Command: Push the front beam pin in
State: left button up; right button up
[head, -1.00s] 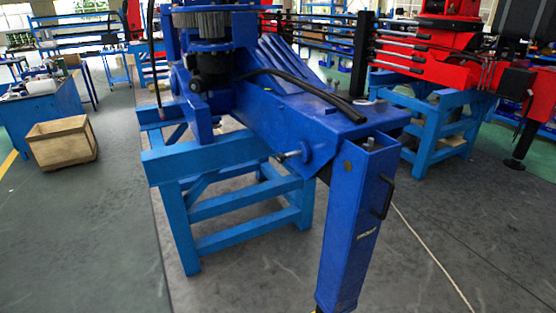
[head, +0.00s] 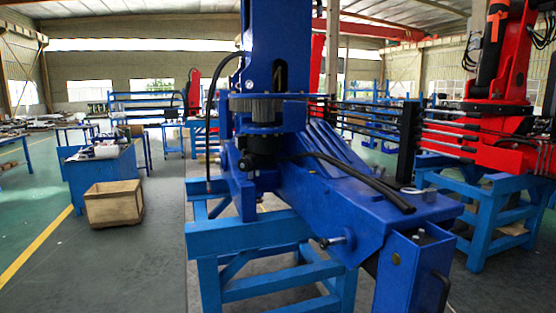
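The blue crane's front beam (head: 340,200) runs toward me and to the right over a lighter blue stand (head: 250,236). A small silver pin (head: 332,241) sticks out to the left from the beam's side, near its front end. How deep it sits in the beam cannot be told. A blue upright leg (head: 402,276) with a black handle (head: 443,290) is at the beam's front end; its lower part is cut off by the picture edge. Neither of my grippers is in view.
A wooden crate (head: 114,204) stands on the floor at left, by a blue workbench (head: 100,175). A red crane (head: 500,130) on a blue stand is at right. A black hose (head: 365,182) lies over the beam. Grey floor (head: 110,275) at front left is clear.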

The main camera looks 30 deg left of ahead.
aim_at(323, 243)
jog(key=k, duration=0.65)
jog(key=u, duration=0.7)
jog(key=i, duration=1.75)
jog(key=z, duration=0.7)
